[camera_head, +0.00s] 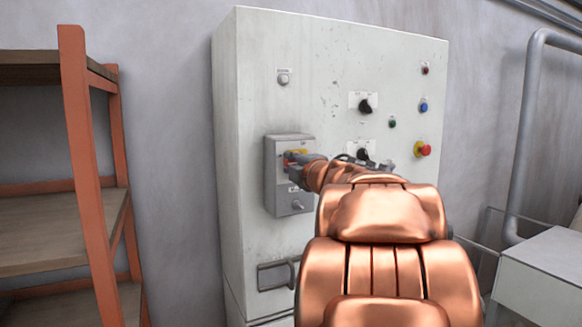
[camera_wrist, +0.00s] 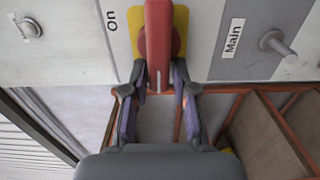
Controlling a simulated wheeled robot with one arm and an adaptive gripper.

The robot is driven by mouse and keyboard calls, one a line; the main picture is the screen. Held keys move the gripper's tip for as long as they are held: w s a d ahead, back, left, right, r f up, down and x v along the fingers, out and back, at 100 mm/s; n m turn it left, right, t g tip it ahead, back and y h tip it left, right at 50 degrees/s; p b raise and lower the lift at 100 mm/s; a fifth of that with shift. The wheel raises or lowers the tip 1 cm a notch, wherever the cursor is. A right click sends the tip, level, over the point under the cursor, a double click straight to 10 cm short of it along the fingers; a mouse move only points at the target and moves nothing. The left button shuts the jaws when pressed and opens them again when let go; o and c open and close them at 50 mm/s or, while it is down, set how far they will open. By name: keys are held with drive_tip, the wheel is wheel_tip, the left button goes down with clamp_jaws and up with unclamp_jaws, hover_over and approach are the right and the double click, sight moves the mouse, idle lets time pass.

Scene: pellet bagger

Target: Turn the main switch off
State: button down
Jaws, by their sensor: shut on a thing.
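The main switch is a red handle (camera_wrist: 158,45) on a yellow plate (camera_wrist: 181,38), on a grey switch box (camera_head: 291,196) fixed to the pale cabinet front. In the wrist view an "On" label (camera_wrist: 111,20) lies left of the handle and a "Main" label (camera_wrist: 233,38) lies right of it. My gripper (camera_wrist: 158,90) is shut on the handle, with one finger on each side near its outer end. The handle runs lengthwise between the fingers, across the line between the two labels. In the head view my gripper (camera_head: 295,172) and arm partly cover the handle.
The cabinet (camera_head: 330,70) also carries a black knob (camera_head: 365,106), another dark knob partly behind my arm, a blue button (camera_head: 423,107) and a red button on yellow (camera_head: 422,149). An orange-framed shelf (camera_head: 85,150) stands left. A grey pipe (camera_head: 522,140) runs at right.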

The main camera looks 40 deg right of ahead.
drive_tip(key=shift+s+d, duration=0.1)
drive_tip(key=shift+d, duration=0.1)
drive_tip(key=c, duration=1)
unclamp_jaws()
drive_tip(key=shift+d+f, duration=0.1)
drive_tip(key=shift+d, duration=0.05)
drive_tip(key=shift+c, duration=0.2)
drive_tip(key=shift+s+a, duration=0.35)
drive_tip(key=shift+s, duration=0.1)
drive_tip(key=v, duration=1)
drive_tip(key=shift+s, duration=0.35)
drive_tip(key=shift+a, duration=0.15)
